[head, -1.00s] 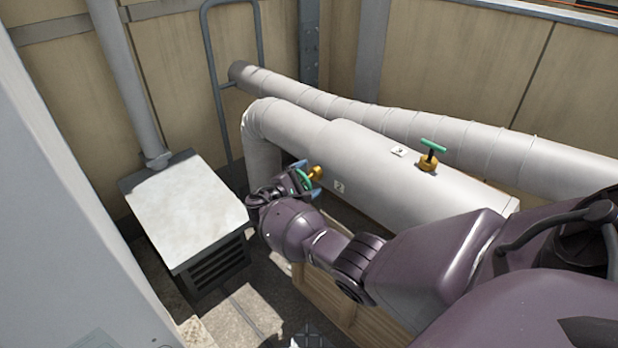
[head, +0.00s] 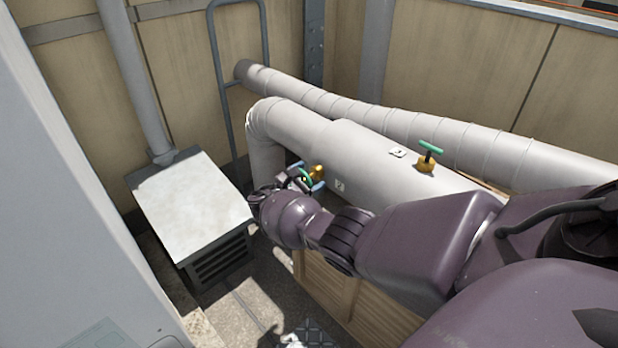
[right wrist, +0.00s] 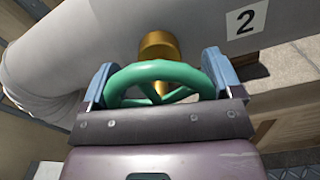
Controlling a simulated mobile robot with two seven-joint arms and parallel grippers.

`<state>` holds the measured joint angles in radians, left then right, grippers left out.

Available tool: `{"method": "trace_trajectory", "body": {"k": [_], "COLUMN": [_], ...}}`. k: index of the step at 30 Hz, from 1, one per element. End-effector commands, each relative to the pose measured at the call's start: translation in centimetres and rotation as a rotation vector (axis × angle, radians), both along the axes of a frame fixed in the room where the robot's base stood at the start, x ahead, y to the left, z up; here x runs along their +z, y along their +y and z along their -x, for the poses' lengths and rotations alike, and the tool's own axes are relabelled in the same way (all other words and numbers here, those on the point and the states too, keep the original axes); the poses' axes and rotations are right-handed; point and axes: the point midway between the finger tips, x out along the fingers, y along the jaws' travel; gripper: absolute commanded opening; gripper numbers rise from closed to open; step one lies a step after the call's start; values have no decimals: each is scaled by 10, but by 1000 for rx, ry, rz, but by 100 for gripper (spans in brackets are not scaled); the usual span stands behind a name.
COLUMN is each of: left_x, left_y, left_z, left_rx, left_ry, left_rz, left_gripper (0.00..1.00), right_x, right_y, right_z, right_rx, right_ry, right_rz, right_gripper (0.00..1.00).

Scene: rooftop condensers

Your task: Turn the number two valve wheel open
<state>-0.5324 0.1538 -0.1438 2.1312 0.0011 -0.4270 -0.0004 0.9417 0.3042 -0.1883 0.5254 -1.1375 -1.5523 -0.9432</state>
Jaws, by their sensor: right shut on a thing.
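The number two valve wheel is a green ring (right wrist: 158,72) on a brass stem (right wrist: 158,46), set on the side of the large white pipe (right wrist: 100,28). A label with a "2" (right wrist: 247,19) is beside it. In the head view the wheel (head: 305,178) is partly hidden by my right gripper (head: 306,177). In the right wrist view my right gripper (right wrist: 155,82) has its blue fingers on the left and right sides of the wheel rim, shut on it. My left gripper is not in view.
A second green valve handle (head: 431,147) on a brass body stands on top of the pipe, beside another label (head: 397,152). A grey box unit (head: 190,205) stands left of my right gripper. A thinner pipe (head: 400,120) runs behind. Wooden slats (head: 330,285) are below.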

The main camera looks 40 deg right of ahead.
Motion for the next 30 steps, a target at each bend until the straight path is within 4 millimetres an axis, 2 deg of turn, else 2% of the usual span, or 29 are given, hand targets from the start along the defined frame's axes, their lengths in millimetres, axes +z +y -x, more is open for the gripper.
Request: {"method": "trace_trajectory", "body": {"k": [15,16,19,26,30], "left_x": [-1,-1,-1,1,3], "left_y": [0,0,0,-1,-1], "left_z": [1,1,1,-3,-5], "left_rx": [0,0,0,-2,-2], "left_ry": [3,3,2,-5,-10], "left_rz": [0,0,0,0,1], "left_gripper": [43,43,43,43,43], "right_x": [-1,-1,-1,-1,0], "right_y": [1,1,1,1,11], "right_z": [0,0,0,0,0], "right_rx": [0,0,0,0,2], "right_ry": [25,25,24,22,21], "right_rz": [0,0,0,1,0], "right_gripper": [61,86,100,100,100]}}
